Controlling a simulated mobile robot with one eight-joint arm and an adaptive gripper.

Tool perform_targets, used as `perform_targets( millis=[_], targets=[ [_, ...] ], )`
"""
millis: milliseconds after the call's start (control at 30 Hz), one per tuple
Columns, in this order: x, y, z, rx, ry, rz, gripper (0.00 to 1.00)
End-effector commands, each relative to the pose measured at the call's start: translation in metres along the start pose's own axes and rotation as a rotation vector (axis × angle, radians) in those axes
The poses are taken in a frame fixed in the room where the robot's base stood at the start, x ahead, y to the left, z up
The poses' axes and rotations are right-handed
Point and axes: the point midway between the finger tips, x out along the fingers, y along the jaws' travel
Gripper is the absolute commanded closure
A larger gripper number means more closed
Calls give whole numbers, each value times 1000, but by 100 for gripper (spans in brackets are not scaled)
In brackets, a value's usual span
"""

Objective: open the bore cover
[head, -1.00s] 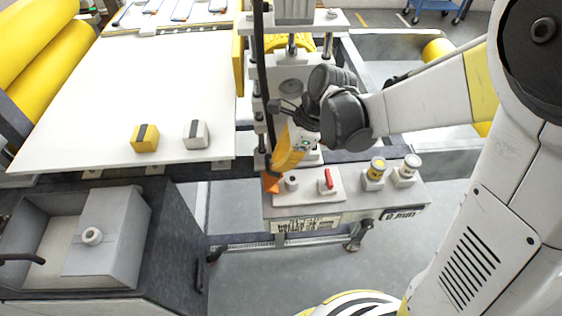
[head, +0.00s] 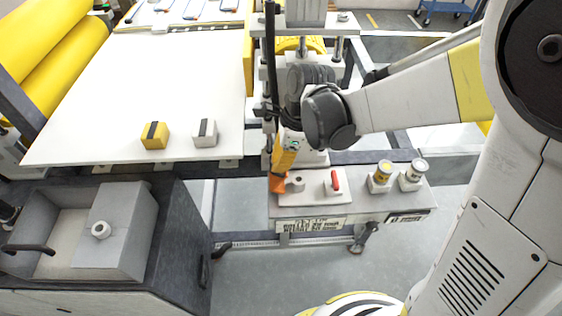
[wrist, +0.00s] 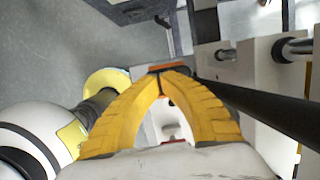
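A white plate (head: 315,190) lies on the machine's front shelf, with a pale round knob (head: 297,184) at its left and a red handle (head: 336,180) at its right. I cannot tell for sure which part is the bore cover. My gripper (head: 278,183) points down, its orange fingertips just left of the pale knob; whether they touch it is unclear. In the wrist view my gripper's yellow fingers (wrist: 163,72) arch together and their tips meet, with no object seen between them. The red handle and part of the plate show through the arch.
The press column rises behind my gripper, with a black hose (head: 270,70) close by. A white table (head: 150,85) with yellow and grey blocks is at left. A grey box (head: 115,240) stands front left.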

Motion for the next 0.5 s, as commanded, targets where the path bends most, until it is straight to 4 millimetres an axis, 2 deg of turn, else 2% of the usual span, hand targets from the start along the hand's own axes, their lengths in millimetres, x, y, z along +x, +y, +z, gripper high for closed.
perform_targets(
  millis=[500],
  targets=[
    [18, 1, 35, -7, 303, -2, 100]
  ],
)
